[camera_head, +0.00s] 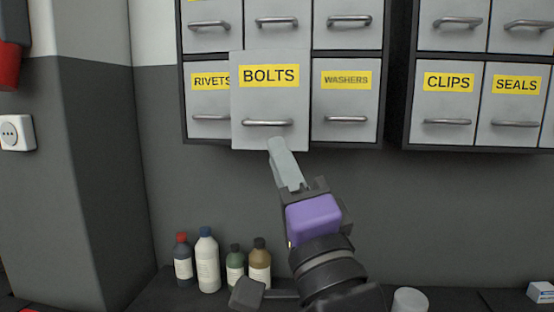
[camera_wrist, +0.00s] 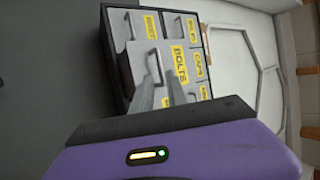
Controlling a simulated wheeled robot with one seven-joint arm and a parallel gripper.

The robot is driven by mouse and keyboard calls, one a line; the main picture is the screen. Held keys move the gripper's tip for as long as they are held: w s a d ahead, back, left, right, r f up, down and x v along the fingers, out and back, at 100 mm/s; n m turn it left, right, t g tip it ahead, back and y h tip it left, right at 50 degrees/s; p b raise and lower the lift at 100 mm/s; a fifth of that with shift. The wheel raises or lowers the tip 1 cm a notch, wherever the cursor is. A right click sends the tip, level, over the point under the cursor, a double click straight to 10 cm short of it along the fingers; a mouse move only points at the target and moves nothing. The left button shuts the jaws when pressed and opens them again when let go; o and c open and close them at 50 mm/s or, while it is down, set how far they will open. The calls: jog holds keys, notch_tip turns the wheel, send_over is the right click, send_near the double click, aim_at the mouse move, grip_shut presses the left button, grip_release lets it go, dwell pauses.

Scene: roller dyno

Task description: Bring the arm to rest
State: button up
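The BOLTS drawer (camera_head: 270,97) stands pulled out from the cabinet, in front of its neighbours. Its bar handle (camera_head: 268,122) runs level across the lower front. My gripper (camera_head: 277,144) reaches up from below, its fingertips just under the handle and over the drawer's lower edge. In the wrist view, my gripper (camera_wrist: 160,85) shows two grey fingers with a gap between them, pointing at the drawer front (camera_wrist: 165,62). The fingers look open, with the handle (camera_wrist: 154,66) near their tips. I cannot tell whether they touch it.
The RIVETS (camera_head: 205,99) and WASHERS (camera_head: 346,100) drawers flank it, shut. A second cabinet with CLIPS (camera_head: 446,103) and SEALS drawers hangs to the right. Several bottles (camera_head: 207,260) stand on the dark bench below left, and a pale cylinder (camera_head: 409,300) stands at the lower right.

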jog(key=shift+s+d+f, duration=0.15)
jog(key=s+d+f+n+h, duration=0.2)
jog(key=s+d+f+n, duration=0.25)
jog(key=f, duration=0.45)
jog(key=s+d+f+n+h, duration=0.1)
jog(key=s+d+f+n, duration=0.2)
jog(key=s+d+f, duration=0.45)
jog(key=s+d+f+n+h, duration=0.2)
jog(key=s+d+f+n, duration=0.1)
jog(key=f, duration=0.8)
jog(key=s+d+f+g+h, duration=0.2)
jog(key=s+f, duration=0.5)
jog(key=s, duration=0.4)
jog(key=s+d+f+g+h, duration=0.2)
jog(key=s+d+f+g, duration=0.3)
jog(key=s+f, duration=0.3)
jog(key=s+d, duration=0.1)
jog(key=s, duration=0.3)
jog(key=shift+d+h, duration=0.15)
jog(key=shift+h, duration=0.25)
